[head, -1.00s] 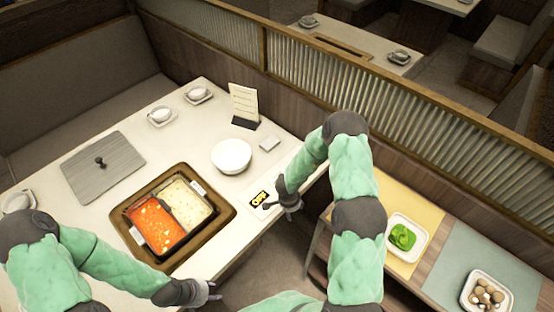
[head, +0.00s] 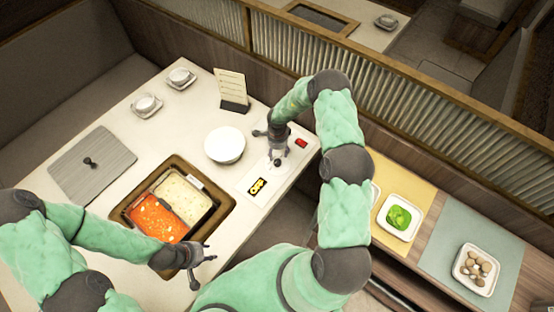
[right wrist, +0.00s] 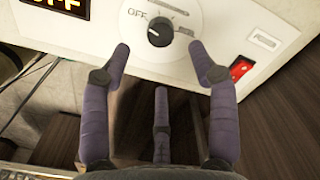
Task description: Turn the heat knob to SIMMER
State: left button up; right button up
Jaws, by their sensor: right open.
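The black heat knob (right wrist: 160,33) sits on a white round dial on the control box (right wrist: 100,18). Its pale mark appears to point left, toward the printed OFF; the other labels are too small or blurred to read. My right gripper (right wrist: 160,60) is open, its fingers spread to either side below the knob, apart from it. In the head view my right gripper (head: 278,150) is over the control box (head: 245,178) and largely hides the knob. A display (head: 258,187) on the box reads OFF. My left gripper (head: 198,262) has its fingers spread, empty, near the table's front edge.
A red switch (right wrist: 241,68) is right of the knob. A two-part hotpot (head: 160,217) with red and pale broth is left of the box. A white bowl (head: 224,145) and a menu stand (head: 232,90) are behind it. A side shelf holds greens (head: 399,217) and mushrooms (head: 476,264).

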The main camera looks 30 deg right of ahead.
aim_at(277, 161)
notch_tip(277, 161, down, 8)
jog(key=shift+r, duration=0.25)
jog(key=c, duration=1.2)
